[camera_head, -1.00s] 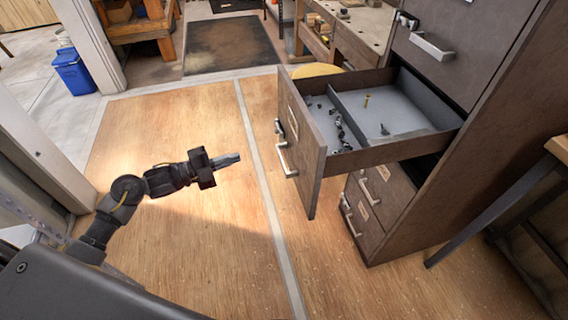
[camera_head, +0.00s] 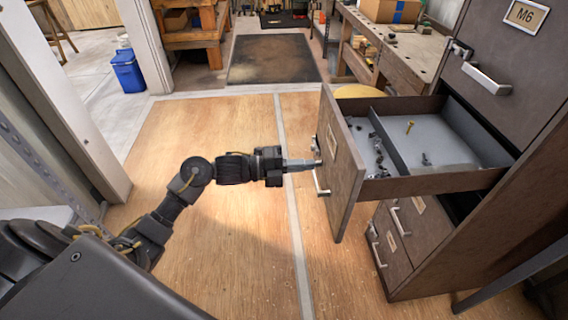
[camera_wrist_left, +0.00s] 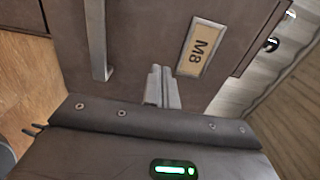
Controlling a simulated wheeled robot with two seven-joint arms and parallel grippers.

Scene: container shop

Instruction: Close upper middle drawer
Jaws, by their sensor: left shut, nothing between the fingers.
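The open drawer (camera_head: 345,165) sticks out from the brown filing cabinet (camera_head: 435,245), with a bar handle and a latch on its front. It has a divider and holds small dark parts and a yellowish screw. My left gripper (camera_head: 318,163) is shut and empty, its tips at the drawer front, near the handle and latch. In the left wrist view the shut fingers (camera_wrist_left: 162,88) point at the drawer front (camera_wrist_left: 140,35), between the handle (camera_wrist_left: 96,40) and a label reading M8 (camera_wrist_left: 203,47). I cannot tell whether they touch it. My right gripper is not in view.
Closed drawers (camera_head: 400,235) with handles sit below the open one, and a closed drawer labelled M6 (camera_head: 525,15) is above. A workbench (camera_head: 400,60) stands behind. A blue bin (camera_head: 128,70) is at the far left. The wooden floor (camera_head: 230,125) left of the drawer is clear.

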